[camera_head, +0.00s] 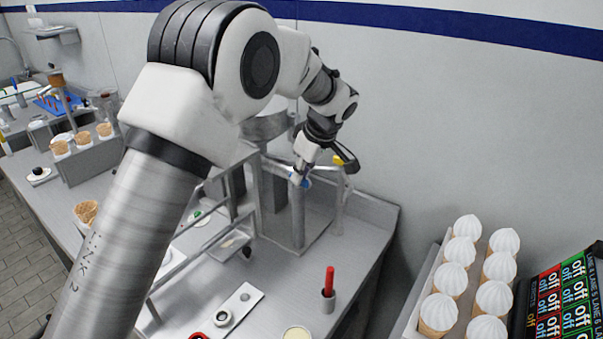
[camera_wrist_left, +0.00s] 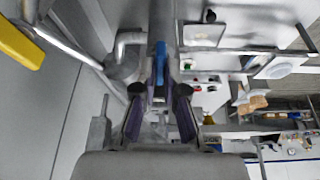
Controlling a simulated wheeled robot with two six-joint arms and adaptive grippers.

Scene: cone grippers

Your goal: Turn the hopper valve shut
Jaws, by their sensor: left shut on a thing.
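The hopper (camera_head: 262,128) stands on metal posts against the back wall, partly hidden behind my left arm. A small blue valve handle (camera_head: 305,183) shows at the top of a grey post below the hopper. My left gripper (camera_head: 300,174) reaches down onto it from above. In the left wrist view the blue handle (camera_wrist_left: 160,62) stands upright between the two dark fingers of my left gripper (camera_wrist_left: 160,97), which is shut on it. The fingers cover part of the handle, so its exact turn is hard to tell. My right gripper is not in view.
A yellow-tipped dark lever (camera_head: 346,161) is close to the right of my left gripper; a yellow piece (camera_wrist_left: 20,45) shows in the wrist view. A red stick in a cup (camera_head: 328,289) stands in front. Cream-topped cones (camera_head: 452,279) fill a rack at right, beside an off-marked panel (camera_head: 562,298).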

